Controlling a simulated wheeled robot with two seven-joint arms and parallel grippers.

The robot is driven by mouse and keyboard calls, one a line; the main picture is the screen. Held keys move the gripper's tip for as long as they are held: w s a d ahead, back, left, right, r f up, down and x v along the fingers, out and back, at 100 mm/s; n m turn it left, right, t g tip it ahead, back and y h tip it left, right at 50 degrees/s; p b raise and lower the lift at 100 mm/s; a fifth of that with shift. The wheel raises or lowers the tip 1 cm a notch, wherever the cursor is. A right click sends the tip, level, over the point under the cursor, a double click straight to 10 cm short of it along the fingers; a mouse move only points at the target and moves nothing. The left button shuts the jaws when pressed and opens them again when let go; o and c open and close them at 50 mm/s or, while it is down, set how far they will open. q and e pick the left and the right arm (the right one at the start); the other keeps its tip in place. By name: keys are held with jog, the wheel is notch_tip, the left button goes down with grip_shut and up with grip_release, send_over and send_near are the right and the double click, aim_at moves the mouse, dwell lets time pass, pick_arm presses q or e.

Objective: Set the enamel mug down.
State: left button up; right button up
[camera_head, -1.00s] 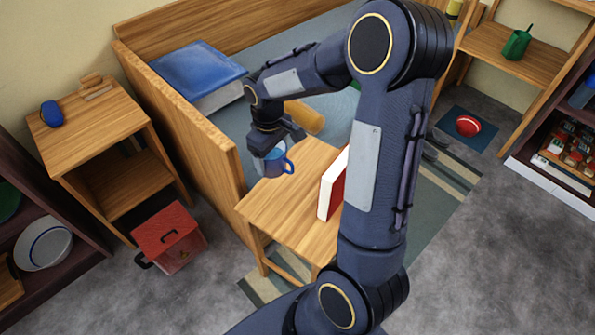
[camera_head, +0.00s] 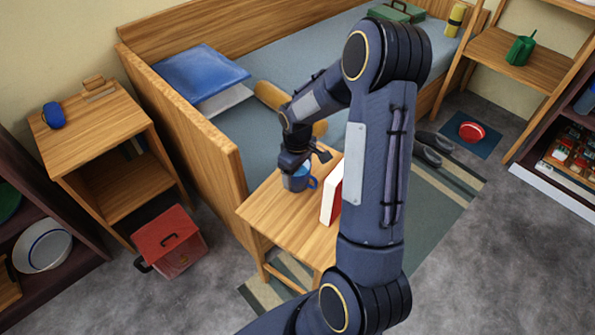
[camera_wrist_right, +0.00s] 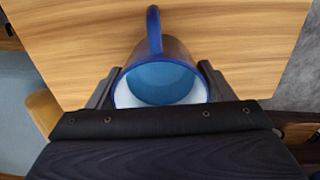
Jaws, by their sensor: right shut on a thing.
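The enamel mug (camera_head: 297,181) is blue with a handle on its right side. It is upright at the wooden stool-like table (camera_head: 267,214), near the back edge; I cannot tell whether its base touches the top. My right gripper (camera_head: 293,164) is shut on the mug from above. In the right wrist view, the mug (camera_wrist_right: 160,80) sits between the fingers of the gripper (camera_wrist_right: 158,88), with its blue rim, pale inner wall and handle over the wood. My left gripper is not in view.
A red and white book (camera_head: 331,194) stands on the table just right of the mug. The bed (camera_head: 222,150) is directly behind. The table's front left part is clear. A red box (camera_head: 170,241) is on the floor at left.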

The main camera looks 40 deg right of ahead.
jog(key=shift+f, duration=0.1)
jog(key=o, duration=1.2)
jog(key=shift+r, duration=0.3)
notch_tip(320, 180, up, 11)
jog(key=p, duration=0.2)
jog(key=s+a+r+m+t+y, duration=0.2)
jog(key=s+a+r, duration=0.3)
jog(key=s+a, duration=0.3)
jog(key=s+a+r+m+t+y, duration=0.1)
jog(key=s+a+r, duration=0.4)
jog(key=s, duration=0.5)
jog(key=a+m+t, duration=0.1)
jog(key=a+t, duration=0.1)
jog(key=shift+s+a+m+t+y, duration=0.3)
jog(key=shift+s+a+m+y, duration=0.1)
